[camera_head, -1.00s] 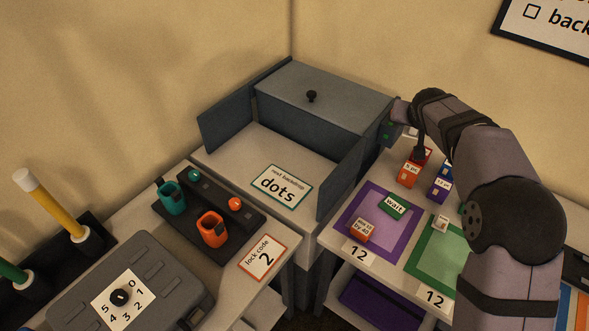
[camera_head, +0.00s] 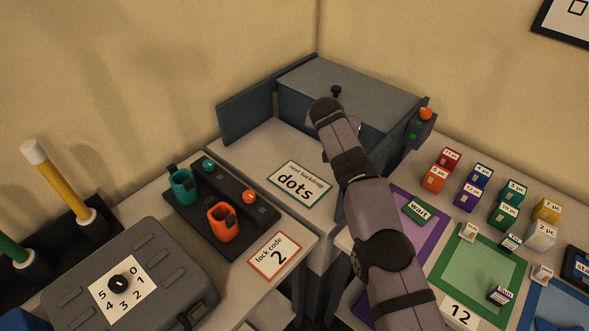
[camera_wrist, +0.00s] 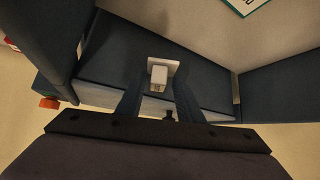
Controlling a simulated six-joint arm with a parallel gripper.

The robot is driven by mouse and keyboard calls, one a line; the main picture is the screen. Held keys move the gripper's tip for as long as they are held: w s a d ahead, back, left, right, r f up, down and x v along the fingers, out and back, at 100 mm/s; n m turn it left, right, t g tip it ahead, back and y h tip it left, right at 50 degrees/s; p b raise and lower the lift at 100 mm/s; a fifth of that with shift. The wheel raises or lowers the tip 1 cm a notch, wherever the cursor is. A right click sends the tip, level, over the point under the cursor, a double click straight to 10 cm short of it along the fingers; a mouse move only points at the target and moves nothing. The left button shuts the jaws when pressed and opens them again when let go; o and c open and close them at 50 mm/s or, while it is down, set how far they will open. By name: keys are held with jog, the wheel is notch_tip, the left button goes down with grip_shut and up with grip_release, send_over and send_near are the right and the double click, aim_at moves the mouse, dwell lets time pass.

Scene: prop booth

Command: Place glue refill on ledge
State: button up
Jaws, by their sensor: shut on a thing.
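In the wrist view my gripper (camera_wrist: 159,96) is shut on a small white block (camera_wrist: 158,76) with a dark mark at its lower end. A wider pale plate (camera_wrist: 173,66) shows right behind the block. I cannot tell whether it is part of the block or a ledge on the dark panel beyond. Block and plate are over the dark blue face of the grey-lidded box (camera_wrist: 205,78). In the head view my arm hides the fingers and most of the held thing, in front of the box (camera_head: 375,90). No other ledge is clearly recognisable.
Several labelled blocks (camera_head: 466,196) stand at right. Cups (camera_head: 222,222) stand at left.

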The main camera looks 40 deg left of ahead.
aim_at(328, 167)
jog(key=shift+s+a+f, duration=0.4)
jog(key=shift+s+f, duration=0.25)
jog(key=shift+f, duration=5)
jog(key=shift+f+b, duration=0.15)
jog(key=shift+b, duration=0.2)
jog(key=o, duration=1.1)
jog(key=shift+o, duration=0.2)
jog(key=shift+r, duration=0.2)
